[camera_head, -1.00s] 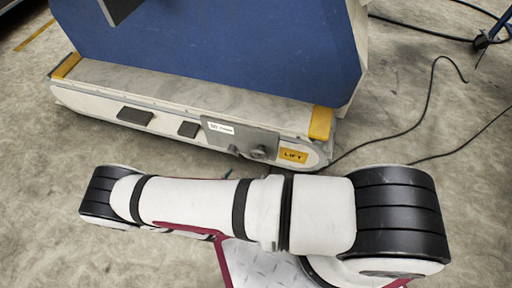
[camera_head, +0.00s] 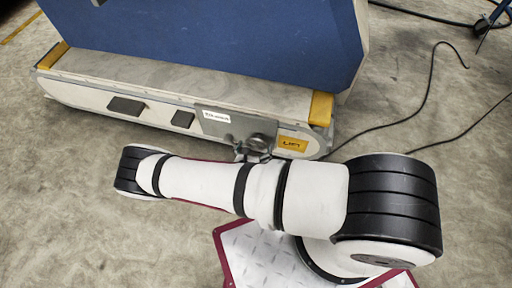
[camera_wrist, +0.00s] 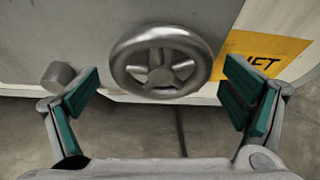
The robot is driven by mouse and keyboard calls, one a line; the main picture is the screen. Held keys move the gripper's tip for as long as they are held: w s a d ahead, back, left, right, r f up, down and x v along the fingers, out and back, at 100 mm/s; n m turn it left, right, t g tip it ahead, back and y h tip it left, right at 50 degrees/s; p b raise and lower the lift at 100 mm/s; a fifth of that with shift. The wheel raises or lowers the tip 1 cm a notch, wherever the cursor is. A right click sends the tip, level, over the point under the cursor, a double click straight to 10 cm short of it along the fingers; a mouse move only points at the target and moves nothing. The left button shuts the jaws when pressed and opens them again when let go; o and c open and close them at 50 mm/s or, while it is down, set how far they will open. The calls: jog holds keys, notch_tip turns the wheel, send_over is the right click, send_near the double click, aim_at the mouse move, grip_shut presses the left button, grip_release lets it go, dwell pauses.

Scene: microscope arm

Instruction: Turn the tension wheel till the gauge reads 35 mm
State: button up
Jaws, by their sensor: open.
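The tension wheel (camera_wrist: 160,77), a grey metal handwheel with spokes, stands on the side plate of the machine in the wrist view. It also shows small in the head view (camera_head: 259,142), just beyond my arm. My gripper (camera_wrist: 163,92) is open, its green-padded fingers apart on the left and right of the wheel and slightly lower in the picture. I see no contact with the wheel; the remaining depth between them is hard to tell. In the head view most of my gripper is hidden behind my arm. I cannot make out a gauge reading in either view.
A small grey knob (camera_wrist: 61,75) sticks out left of the wheel, close to my left finger. A yellow label (camera_wrist: 262,58) is behind the right finger. The long machine base (camera_head: 75,97) carries a blue panel (camera_head: 215,40). Black cables (camera_head: 425,100) lie on the floor at right.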

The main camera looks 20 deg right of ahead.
jog(key=shift+w+d+f, duration=0.25)
jog(key=shift+w+d, duration=0.2)
jog(key=shift+w, duration=0.05)
jog(key=c, duration=1.2)
jog(key=shift+o, duration=0.2)
